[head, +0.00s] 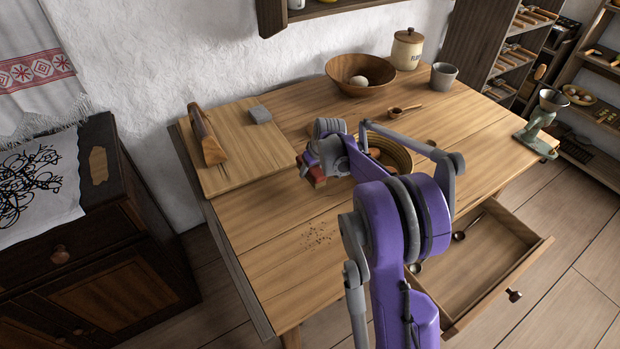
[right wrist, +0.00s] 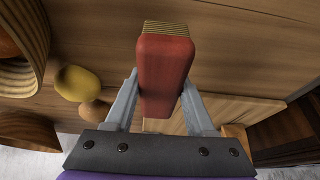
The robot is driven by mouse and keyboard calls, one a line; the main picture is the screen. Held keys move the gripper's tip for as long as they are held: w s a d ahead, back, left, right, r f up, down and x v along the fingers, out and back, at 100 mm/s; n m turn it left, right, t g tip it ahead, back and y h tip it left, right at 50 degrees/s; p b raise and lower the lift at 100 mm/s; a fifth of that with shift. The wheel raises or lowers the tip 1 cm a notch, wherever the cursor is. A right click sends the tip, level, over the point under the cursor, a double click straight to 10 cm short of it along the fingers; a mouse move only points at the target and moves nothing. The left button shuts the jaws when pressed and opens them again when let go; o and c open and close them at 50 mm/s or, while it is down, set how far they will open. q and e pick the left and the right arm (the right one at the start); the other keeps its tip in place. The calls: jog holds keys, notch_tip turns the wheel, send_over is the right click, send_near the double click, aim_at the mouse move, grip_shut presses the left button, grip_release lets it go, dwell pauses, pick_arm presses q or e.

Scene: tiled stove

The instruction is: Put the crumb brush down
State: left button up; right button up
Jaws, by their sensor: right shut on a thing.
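The crumb brush (head: 317,176) is a red block, partly hidden by my right gripper in the head view. In the right wrist view the crumb brush (right wrist: 165,65) shows a red body with a tan, ridged end. My right gripper (head: 306,165) is shut on it, with one finger on each side in the right wrist view (right wrist: 160,88). It is over the middle of the wooden table (head: 270,262); I cannot tell whether the brush touches the tabletop. My left gripper is not in view.
Dark crumbs (head: 319,236) lie on the table's front part. A board (head: 243,150) at the left holds a wooden tool (head: 206,135) and a grey block (head: 260,114). A ribbed bowl (head: 400,148) stands behind my arm. The drawer (head: 478,262) is open at the right.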

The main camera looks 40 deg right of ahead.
aim_at(310, 185)
jog(key=shift+f, duration=1.85)
jog(key=shift+a, duration=0.1)
jog(key=shift+f, duration=0.2)
jog(key=o, duration=1.3)
jog(key=shift+a+b, duration=0.1)
jog(key=shift+b, duration=0.2)
